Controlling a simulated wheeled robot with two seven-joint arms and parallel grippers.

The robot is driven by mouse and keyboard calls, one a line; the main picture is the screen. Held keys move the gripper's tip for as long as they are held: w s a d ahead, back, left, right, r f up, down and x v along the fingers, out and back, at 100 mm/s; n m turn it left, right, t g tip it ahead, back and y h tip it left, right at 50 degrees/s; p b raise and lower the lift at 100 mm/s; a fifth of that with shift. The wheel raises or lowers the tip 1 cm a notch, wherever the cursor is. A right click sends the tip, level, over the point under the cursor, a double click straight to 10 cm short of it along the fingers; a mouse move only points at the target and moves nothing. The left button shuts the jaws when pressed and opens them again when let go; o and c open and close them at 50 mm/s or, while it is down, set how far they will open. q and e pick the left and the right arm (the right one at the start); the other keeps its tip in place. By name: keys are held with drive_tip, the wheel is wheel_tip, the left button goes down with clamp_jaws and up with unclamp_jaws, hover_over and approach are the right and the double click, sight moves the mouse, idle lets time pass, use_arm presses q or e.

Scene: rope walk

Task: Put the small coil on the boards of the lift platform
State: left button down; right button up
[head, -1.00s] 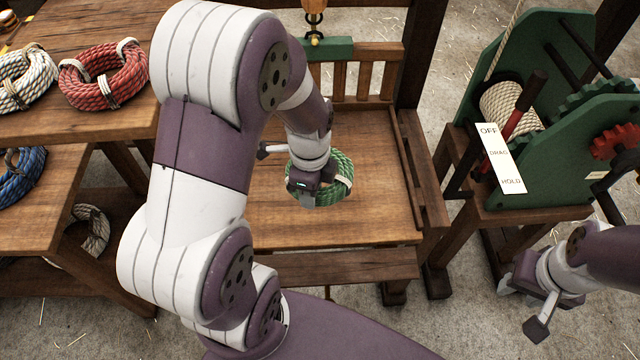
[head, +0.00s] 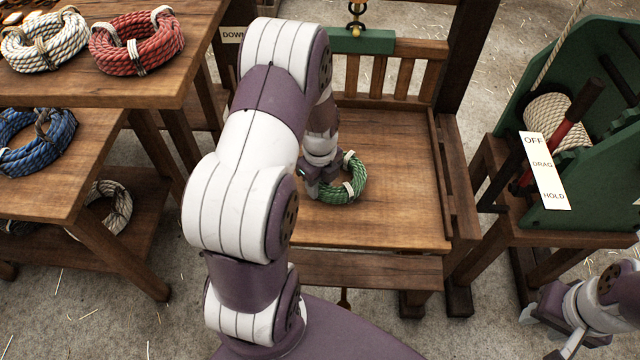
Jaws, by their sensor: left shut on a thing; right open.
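The small coil (head: 350,188) is a ring of green rope with pale bindings, over the boards of the lift platform (head: 400,215). My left gripper (head: 318,190) is shut on the coil's left side, partly hidden by my own arm. I cannot tell whether the coil touches the boards or is held just above them. My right gripper (head: 545,325) is open and empty at the lower right, in front of the winch stand, away from the platform.
A table at the left bears a white coil (head: 45,42) and a red coil (head: 137,42). A blue coil (head: 35,140) lies on a lower shelf. A green winch (head: 590,130) with a lever and a sign (head: 545,170) stands at the right. Slatted rails (head: 390,75) edge the platform's back.

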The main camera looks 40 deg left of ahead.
use_arm(q)
drive_tip(key=shift+w+f, duration=0.1)
drive_tip(key=shift+f, duration=0.3)
drive_tip(key=c, duration=0.7)
unclamp_jaws()
drive_tip(key=shift+f, duration=0.1)
wheel_tip(320, 180, up, 12)
drive_tip(key=p, duration=0.1)
drive_tip(key=s+d+n, duration=0.2)
drive_tip(key=d+n, duration=0.2)
drive_tip(key=n, duration=0.2)
drive_tip(key=s+d+r+n+t, duration=0.1)
drive_tip(key=s+d+n, duration=0.2)
drive_tip(key=n, duration=0.4)
drive_tip(key=s+d+r+n, duration=0.1)
drive_tip(key=s+d+n, duration=0.2)
drive_tip(key=d+n, duration=0.3)
drive_tip(key=shift+s+r+n, duration=0.15)
drive_tip(key=shift+s+n, duration=0.1)
drive_tip(key=shift+n, duration=0.35)
